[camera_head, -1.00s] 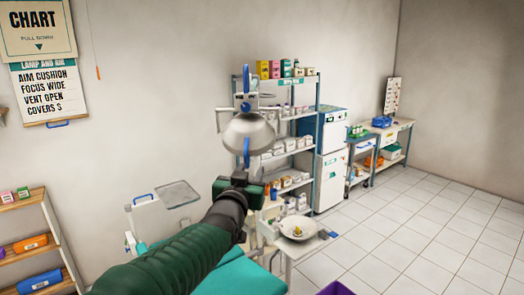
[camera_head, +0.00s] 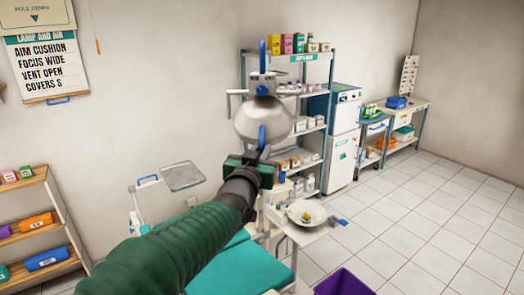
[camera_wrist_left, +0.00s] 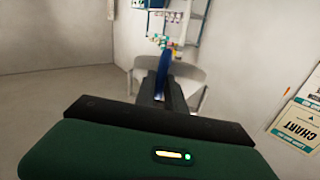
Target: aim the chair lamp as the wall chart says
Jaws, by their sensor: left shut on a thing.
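The chair lamp (camera_head: 264,118) is a silver round head with a blue upper handle (camera_head: 262,52) and a blue lower handle (camera_head: 262,138). My left gripper (camera_head: 260,153) is shut on the lower handle, just under the lamp head. In the left wrist view the fingers (camera_wrist_left: 164,90) close on the blue handle (camera_wrist_left: 163,66), with the grey lamp head (camera_wrist_left: 192,76) behind. The wall chart (camera_head: 42,62) reads "LAMP AND AIR": aim cushion, focus wide, vent open, covers S. The teal chair (camera_head: 255,262) is partly hidden by my left arm. My right gripper is not in view.
A steel tray (camera_head: 182,176) on an arm is left of the lamp. A white basin (camera_head: 306,212) stands beside the chair, with a purple bin (camera_head: 343,283) in front. Stocked shelves (camera_head: 312,56) stand behind. The tiled floor (camera_head: 430,225) at right is open.

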